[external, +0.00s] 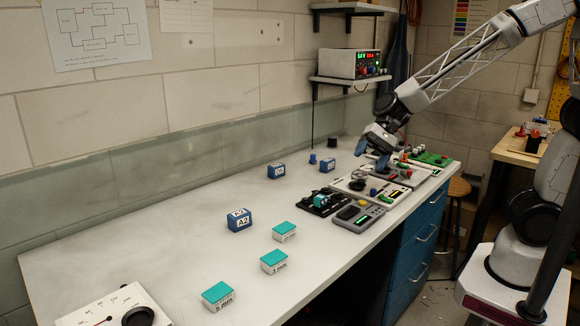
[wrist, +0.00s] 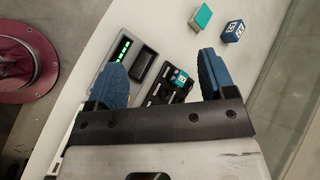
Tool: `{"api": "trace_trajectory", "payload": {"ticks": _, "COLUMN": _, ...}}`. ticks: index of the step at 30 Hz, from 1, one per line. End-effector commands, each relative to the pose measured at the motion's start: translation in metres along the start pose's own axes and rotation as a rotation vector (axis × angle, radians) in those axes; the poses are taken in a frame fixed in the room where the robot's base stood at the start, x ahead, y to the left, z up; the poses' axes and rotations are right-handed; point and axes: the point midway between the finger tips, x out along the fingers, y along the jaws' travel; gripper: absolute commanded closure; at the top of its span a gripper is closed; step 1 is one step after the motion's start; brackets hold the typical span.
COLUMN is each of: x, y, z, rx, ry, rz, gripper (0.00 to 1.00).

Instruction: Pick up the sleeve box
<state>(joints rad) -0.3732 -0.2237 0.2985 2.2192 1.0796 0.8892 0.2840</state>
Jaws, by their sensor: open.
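No box is legibly marked "sleeve", so I cannot tell which one is the sleeve box. Three white boxes with teal tops and mm labels stand apart on the bench: a front one (external: 218,297), a middle one (external: 274,263) and a rear one (external: 284,232). One teal-topped box (wrist: 202,18) shows at the top of the wrist view. Blue boxes with white labels, including one marked A2 (external: 239,220), stand behind them; one (wrist: 232,31) shows in the wrist view. My gripper (external: 373,154) (wrist: 161,68) is open and empty, above the devices at the bench's far right end.
A black tray (external: 312,207) holding a small teal-and-white item lies beside a grey meter (external: 358,217). Several boards and devices crowd the right end. A dial panel (external: 85,318) lies at front left. The bench's left and middle (external: 130,245) are mostly clear.

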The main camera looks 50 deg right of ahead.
Motion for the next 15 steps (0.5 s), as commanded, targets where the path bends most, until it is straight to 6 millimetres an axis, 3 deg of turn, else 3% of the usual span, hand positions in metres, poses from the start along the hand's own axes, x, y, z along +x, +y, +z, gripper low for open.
{"api": "trace_trajectory", "payload": {"ticks": 6, "x": 0.071, "y": -0.039, "z": 0.0, "rx": 0.198, "ry": -0.1, "rz": -0.075, "gripper": 0.23}}
{"api": "trace_trajectory", "payload": {"ticks": 15, "x": 0.172, "y": -0.08, "z": 0.001, "rx": 0.493, "ry": -0.211, "rz": -0.16, "gripper": 0.23}}
